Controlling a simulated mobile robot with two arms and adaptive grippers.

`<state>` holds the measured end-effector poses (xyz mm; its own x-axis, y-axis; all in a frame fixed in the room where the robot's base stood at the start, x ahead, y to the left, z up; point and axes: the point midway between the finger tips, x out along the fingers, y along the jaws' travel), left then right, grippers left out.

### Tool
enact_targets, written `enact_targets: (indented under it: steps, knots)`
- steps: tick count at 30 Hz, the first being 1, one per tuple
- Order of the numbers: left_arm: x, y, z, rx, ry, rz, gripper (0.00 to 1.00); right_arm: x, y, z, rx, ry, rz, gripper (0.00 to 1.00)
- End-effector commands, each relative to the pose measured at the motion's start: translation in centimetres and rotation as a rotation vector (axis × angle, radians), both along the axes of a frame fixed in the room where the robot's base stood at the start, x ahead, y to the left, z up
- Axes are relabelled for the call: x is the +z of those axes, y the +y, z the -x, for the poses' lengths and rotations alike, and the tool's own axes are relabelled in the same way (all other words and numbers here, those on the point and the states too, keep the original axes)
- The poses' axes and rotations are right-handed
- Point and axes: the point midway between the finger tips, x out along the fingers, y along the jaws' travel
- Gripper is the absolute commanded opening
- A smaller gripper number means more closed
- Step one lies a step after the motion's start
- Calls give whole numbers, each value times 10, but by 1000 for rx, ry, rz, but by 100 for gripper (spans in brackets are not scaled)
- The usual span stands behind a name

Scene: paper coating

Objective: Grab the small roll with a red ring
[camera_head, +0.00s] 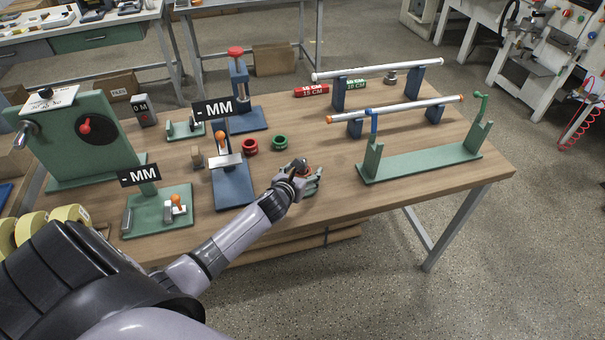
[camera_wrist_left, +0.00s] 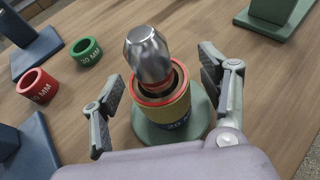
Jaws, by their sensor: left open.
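The small roll with a red ring (camera_wrist_left: 160,105) shows in the left wrist view. It is yellowish with a red ring at its top and a blue band near its bottom, and it stands on a round green base (camera_wrist_left: 202,118). A metal knob (camera_wrist_left: 148,55) rises from its middle. My left gripper (camera_wrist_left: 165,92) is open, with one finger on each side of the roll, and shows gaps to it. In the head view my left gripper (camera_head: 299,179) hides most of the roll near the table's front edge. My right gripper is not in view.
A red ring (camera_head: 250,146) and a green ring (camera_head: 280,142) lie behind my gripper on the wooden table (camera_head: 330,215). A blue stand (camera_head: 232,188) is to the left.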

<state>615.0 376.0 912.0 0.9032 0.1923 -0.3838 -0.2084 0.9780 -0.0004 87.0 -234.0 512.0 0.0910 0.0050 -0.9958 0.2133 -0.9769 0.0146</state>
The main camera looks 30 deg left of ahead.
Motion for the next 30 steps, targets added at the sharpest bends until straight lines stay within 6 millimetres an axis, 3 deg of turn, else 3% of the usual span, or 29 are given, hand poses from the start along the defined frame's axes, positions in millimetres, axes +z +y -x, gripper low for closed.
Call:
enact_targets:
  steps: [7, 27, 30]
  knots:
    - [0, 0, -1, 0, 0, 0, 68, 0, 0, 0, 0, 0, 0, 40]
    - [0, 0, 0, 0, 0, -1, 24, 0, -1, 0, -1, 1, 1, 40]
    - [0, 0, -1, 0, 0, -1, 21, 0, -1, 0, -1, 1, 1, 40]
